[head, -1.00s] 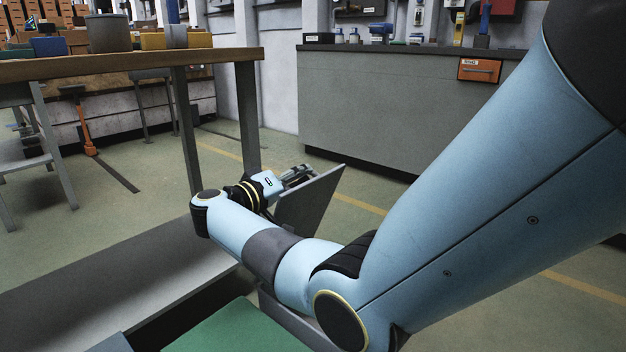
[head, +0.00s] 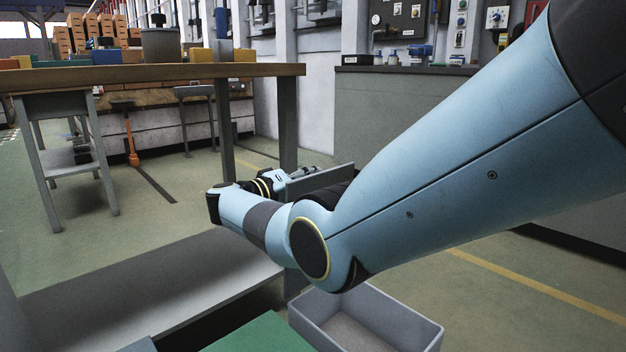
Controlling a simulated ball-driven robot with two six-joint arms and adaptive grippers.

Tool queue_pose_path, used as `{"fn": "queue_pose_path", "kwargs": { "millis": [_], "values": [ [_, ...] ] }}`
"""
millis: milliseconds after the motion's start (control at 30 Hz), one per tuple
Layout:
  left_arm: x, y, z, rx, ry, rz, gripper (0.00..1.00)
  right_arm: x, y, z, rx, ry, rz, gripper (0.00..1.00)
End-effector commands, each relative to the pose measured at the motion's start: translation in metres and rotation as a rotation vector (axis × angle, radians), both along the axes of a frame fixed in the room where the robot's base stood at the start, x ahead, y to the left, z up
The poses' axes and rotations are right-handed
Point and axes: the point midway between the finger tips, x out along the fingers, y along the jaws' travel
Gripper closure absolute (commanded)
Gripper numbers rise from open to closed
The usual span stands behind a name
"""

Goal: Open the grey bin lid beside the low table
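A grey bin (head: 425,335) stands at the bottom of the head view, to the right of the low grey table (head: 110,300). Its top is open and I see into its empty-looking inside. A flat grey panel, which looks like its lid (head: 325,180), is raised beyond my forearm. Where the lid meets the bin is hidden behind my arm. My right gripper (head: 310,171) is at the far side of the lid, its fingers partly covered by it. I cannot tell whether the fingers touch the lid or how far apart they are. My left gripper is out of view.
A green surface (head: 262,336) lies at the bottom, left of the bin. A taller wooden table (head: 180,72) with pots and blocks stands behind the low table. A grey counter (head: 375,115) runs along the back right. The floor right of the bin is clear.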

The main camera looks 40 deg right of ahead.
Motion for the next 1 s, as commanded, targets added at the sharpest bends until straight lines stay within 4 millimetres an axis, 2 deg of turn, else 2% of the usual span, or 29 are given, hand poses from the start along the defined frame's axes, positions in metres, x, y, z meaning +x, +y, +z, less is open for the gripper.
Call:
{"fn": "queue_pose_path", "kwargs": {
  "millis": [33, 67, 233, 667, 767, 1000],
  "values": [
    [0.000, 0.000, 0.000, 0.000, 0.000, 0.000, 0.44, 0.000, 0.001, -0.001, 0.002, 0.001, 0.001, 1.00],
    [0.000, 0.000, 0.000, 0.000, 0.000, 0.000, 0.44, 0.000, 0.001, -0.001, 0.002, 0.001, 0.001, 0.86],
    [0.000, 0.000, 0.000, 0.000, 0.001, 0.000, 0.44, 0.000, 0.001, -0.001, 0.002, 0.001, 0.002, 0.64],
    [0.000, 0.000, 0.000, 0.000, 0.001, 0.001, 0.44, 0.000, 0.003, -0.001, 0.002, 0.001, 0.001, 0.64],
    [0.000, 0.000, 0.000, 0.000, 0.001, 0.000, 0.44, -0.001, 0.013, -0.001, 0.003, 0.000, 0.002, 0.64],
    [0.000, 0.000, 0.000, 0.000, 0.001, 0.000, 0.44, -0.004, 0.064, -0.002, 0.006, 0.001, 0.004, 0.64]
  ]
}}
